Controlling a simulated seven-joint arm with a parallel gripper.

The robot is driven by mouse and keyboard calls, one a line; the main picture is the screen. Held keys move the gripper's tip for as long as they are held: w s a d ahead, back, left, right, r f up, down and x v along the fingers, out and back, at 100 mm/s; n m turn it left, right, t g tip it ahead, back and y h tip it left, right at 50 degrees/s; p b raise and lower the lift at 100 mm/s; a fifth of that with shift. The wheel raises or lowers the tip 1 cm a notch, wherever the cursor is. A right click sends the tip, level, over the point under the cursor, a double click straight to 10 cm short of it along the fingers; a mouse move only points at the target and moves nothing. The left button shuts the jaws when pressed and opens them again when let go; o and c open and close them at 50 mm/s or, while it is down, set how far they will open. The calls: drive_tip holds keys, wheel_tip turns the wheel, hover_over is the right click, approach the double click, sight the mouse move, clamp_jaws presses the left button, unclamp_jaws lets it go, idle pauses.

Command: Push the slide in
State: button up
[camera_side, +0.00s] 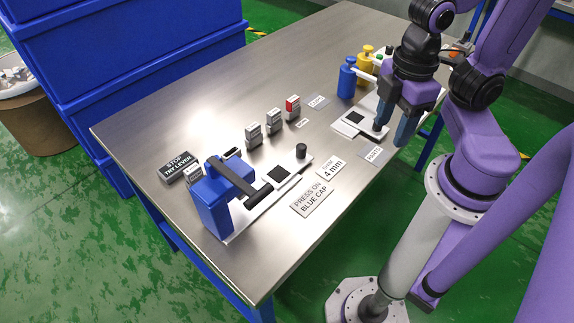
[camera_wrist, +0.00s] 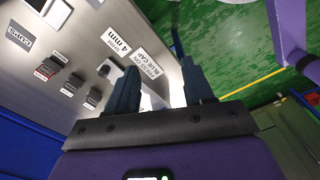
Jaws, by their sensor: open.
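My gripper (camera_side: 390,132) is open, fingers pointing down, at the right part of the table beside a white plate (camera_side: 345,129) with a black square and a dark knob. One finger is at that knob and partly hides it; I cannot tell if they touch. A second white slide plate (camera_side: 295,179) with a black square and an upright black knob (camera_side: 301,151) lies at the blue lever stand (camera_side: 212,205). Which plate is the slide is not marked. In the wrist view both fingers (camera_wrist: 158,80) are apart, and no held thing shows between them.
Blue (camera_side: 347,80) and yellow (camera_side: 363,64) bottles stand behind the right plate. Several small labelled blocks (camera_side: 274,121) stand mid-table. A "PRESS ON BLUE CAP" sign (camera_side: 312,199) and a "4 mm" sign (camera_side: 332,168) lie near the front edge. The back-left tabletop is clear.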

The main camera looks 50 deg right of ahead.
drive_tip(key=shift+o, duration=0.2)
drive_tip(key=n, duration=1.4)
hover_over(301, 146)
wheel_tip(301, 146, down, 3)
wheel_tip(301, 146, down, 17)
drive_tip(key=shift+f, duration=0.1)
clamp_jaws()
